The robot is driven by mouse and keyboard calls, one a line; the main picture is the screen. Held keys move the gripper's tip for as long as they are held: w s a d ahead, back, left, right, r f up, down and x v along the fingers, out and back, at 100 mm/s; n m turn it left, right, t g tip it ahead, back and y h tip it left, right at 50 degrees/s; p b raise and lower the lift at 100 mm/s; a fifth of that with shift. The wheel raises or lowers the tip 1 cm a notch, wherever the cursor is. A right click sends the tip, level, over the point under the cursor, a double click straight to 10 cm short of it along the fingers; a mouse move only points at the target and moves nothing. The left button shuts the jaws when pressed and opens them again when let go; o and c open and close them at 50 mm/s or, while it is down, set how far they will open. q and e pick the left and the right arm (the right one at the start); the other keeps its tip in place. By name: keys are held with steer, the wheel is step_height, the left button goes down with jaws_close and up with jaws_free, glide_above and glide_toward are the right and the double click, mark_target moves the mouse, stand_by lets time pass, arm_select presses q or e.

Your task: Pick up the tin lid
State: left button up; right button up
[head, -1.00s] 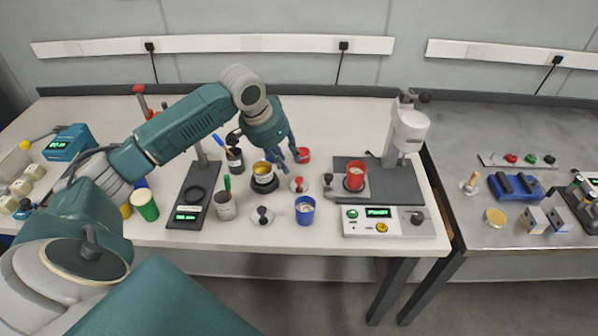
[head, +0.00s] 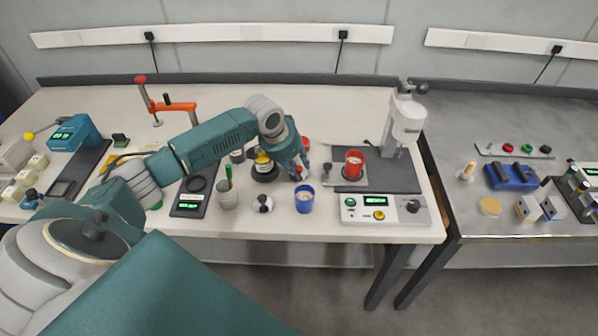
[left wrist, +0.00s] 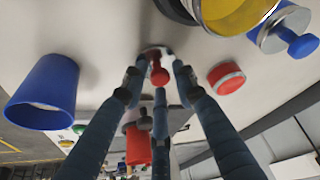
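A round, light metal lid (left wrist: 150,53) with a red knob (left wrist: 159,74) lies on the bench in the left wrist view. The three fingers of my left gripper (left wrist: 156,82) are spread around the knob, and a gap shows between the fingers and it. In the head view my left gripper (head: 302,174) points down at the bench, between the blue cup and the yellow tin, and mostly hides this lid. A similar lid with a black knob (head: 263,203) lies to its left. A blue-knobbed lid (left wrist: 284,30) shows at the upper right of the wrist view. My right gripper is not in view.
A blue cup (head: 304,200) stands close in front of the gripper. A red tin (left wrist: 226,78) and a yellow tin (head: 263,163) are near it. A red cup (head: 354,165) stands on the dark plate to the right. A grey pen cup (head: 227,197) is left.

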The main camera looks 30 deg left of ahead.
arm_select(q)
steer(key=c, duration=0.7)
